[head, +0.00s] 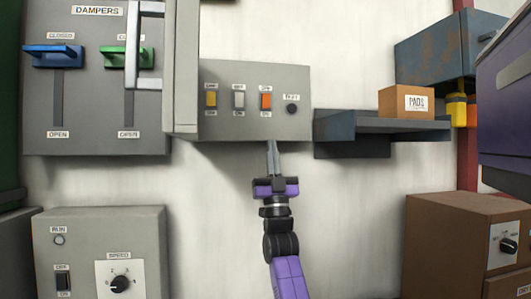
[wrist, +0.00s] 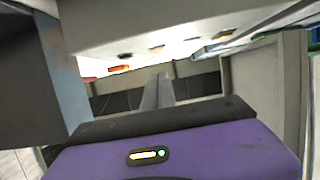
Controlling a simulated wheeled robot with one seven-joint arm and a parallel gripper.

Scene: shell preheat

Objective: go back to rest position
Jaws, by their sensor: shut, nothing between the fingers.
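My gripper (head: 273,147) is shut with nothing between its fingers. In the head view it points up, its tips close to the lower edge of the grey switch panel (head: 220,121). Whether the tips touch the panel I cannot tell. The panel carries a yellow switch (head: 211,99), a white switch (head: 238,100), an orange switch (head: 265,101) and a black knob (head: 292,109).
Left is a damper box (head: 90,130) with blue (head: 53,55) and green (head: 120,57) handles. Below it is a speed control box (head: 100,225). Right is a shelf (head: 370,125) with a PADS box (head: 406,102), above a brown cabinet (head: 440,240). The wall below the panel is bare.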

